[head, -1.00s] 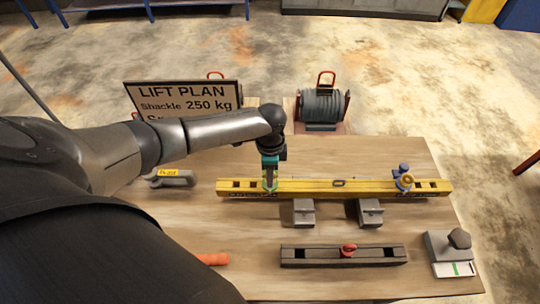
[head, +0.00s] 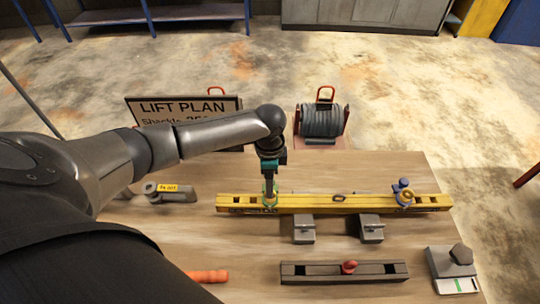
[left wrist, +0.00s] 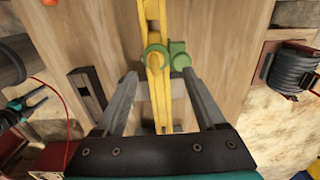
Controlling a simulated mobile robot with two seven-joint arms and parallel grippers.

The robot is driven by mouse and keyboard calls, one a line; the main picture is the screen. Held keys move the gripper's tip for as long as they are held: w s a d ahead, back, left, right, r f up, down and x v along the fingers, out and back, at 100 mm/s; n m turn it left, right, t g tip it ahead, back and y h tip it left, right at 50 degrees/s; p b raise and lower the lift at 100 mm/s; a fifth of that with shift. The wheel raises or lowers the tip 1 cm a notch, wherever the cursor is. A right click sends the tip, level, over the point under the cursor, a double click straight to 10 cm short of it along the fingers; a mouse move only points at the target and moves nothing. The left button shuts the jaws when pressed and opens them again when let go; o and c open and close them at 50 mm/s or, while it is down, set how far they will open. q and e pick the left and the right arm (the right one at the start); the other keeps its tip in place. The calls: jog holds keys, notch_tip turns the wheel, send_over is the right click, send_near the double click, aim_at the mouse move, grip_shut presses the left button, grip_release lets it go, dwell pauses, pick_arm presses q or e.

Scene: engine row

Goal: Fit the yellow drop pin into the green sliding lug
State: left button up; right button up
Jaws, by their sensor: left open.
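My left gripper (head: 269,188) is over the green sliding lug (head: 270,199) near the left end of the yellow beam. In the left wrist view its two fingers (left wrist: 158,85) are apart, one on each side of the beam, with nothing clearly held. I cannot pick out a separate yellow drop pin; the gripper partly hides the lug. A teal and dark forked shape at the left wrist view's left edge may be my right gripper (left wrist: 38,98).
The yellow beam (head: 310,202) lies across two grey blocks (head: 304,229). A blue lug (head: 402,187) is near its right end. A dark bar with a red knob (head: 349,267) lies nearer. A cable drum (head: 322,121) and sign (head: 180,108) stand behind.

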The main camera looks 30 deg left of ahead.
pick_arm(q)
notch_tip(320, 180, up, 11)
jog(key=shift+s+d+r, duration=0.15)
jog(key=shift+s+d, duration=0.15)
jog(key=shift+s, duration=0.1)
dwell(0.4)
